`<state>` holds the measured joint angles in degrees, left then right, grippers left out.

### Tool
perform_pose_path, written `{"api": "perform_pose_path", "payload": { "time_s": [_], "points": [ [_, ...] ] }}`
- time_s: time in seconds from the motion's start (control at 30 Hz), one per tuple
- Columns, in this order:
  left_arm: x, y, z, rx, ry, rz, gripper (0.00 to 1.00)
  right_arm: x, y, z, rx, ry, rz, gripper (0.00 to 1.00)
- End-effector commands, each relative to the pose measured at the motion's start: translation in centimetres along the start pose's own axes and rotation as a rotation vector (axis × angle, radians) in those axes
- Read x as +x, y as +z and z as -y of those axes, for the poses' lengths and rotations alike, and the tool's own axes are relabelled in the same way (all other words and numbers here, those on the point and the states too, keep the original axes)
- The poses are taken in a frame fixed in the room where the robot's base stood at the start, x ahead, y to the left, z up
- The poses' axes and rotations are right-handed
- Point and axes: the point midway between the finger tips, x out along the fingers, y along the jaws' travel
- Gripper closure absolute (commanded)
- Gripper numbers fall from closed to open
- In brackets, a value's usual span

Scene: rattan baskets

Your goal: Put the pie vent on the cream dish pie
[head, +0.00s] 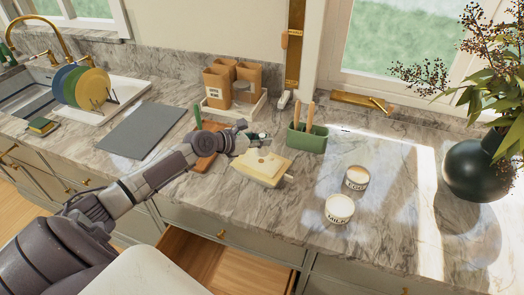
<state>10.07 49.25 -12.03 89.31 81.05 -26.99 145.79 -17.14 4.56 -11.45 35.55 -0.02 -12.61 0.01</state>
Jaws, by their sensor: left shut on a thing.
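A pale yellow block-like thing with small marks on top, which looks like the cream dish pie (262,165), sits on the marble counter at the middle of the head view. It has a whitish base and a small end piece at its right. My left gripper (256,137) is just behind it, close to its far edge. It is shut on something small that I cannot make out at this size. I cannot clearly see the pie vent. My right gripper is not in view.
A green holder (307,139) with wooden-handled tools stands right of my left gripper. Two small labelled pots (339,209) stand to the front right. A brown board (206,160) lies beneath my left arm. A dark vase (475,170) stands far right. A drawer (215,262) is open below.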

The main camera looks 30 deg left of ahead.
Motion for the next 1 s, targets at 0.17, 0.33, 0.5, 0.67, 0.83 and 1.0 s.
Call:
{"api": "perform_pose_path", "payload": {
  "time_s": [0.17, 0.33, 0.5, 0.67, 0.83, 1.0],
  "points": [
    [1.1, -2.6, 0.0, -0.005, 0.0, -0.002, 1.0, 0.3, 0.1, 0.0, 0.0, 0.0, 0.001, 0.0],
    [1.5, -3.5, 0.0, -0.001, 0.0, 0.0, 1.0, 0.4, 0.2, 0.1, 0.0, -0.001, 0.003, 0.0],
    [1.5, -3.5, 0.0, 0.0, 0.0, 0.0, 1.0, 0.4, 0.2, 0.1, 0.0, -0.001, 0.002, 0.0],
    [1.6, -3.9, 0.1, -0.002, -0.001, -0.001, 1.0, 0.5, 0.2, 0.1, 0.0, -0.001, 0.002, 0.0],
    [1.6, -3.8, 0.1, -0.001, -0.001, -0.001, 0.57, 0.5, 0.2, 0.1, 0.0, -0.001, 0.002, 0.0],
    [1.6, -3.8, 0.1, -0.001, -0.001, -0.001, 0.57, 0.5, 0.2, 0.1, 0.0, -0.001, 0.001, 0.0]
  ]
}}
